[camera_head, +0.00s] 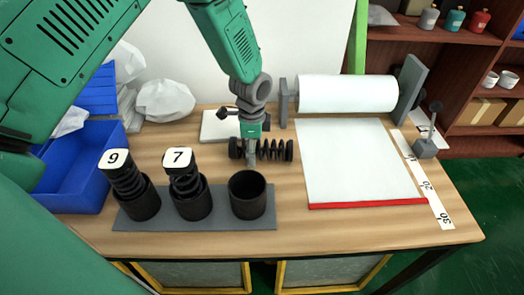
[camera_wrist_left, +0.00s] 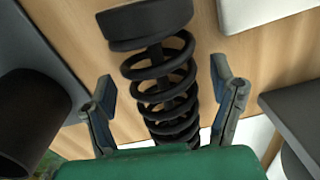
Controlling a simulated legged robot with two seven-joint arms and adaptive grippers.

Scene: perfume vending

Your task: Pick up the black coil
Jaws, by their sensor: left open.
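The black coil (camera_head: 273,150) lies on its side on the wooden table, behind the empty black cup at the right end of the grey base. In the left wrist view the coil (camera_wrist_left: 162,85) runs between the two fingers, with a thick black end cap at the top. My left gripper (camera_head: 251,158) points down over the coil. It also shows in the left wrist view (camera_wrist_left: 165,100), open, with one finger on each side of the coil and visible gaps. Its fingers partly hide the coil in the head view. My right gripper is not in view.
Two black cups hold upright coils labelled 9 (camera_head: 122,172) and 7 (camera_head: 182,171). The empty cup (camera_head: 248,195) stands beside them on the grey base (camera_head: 150,221). A paper roll (camera_head: 348,93) and sheet are at right, a blue bin (camera_head: 70,180) at left.

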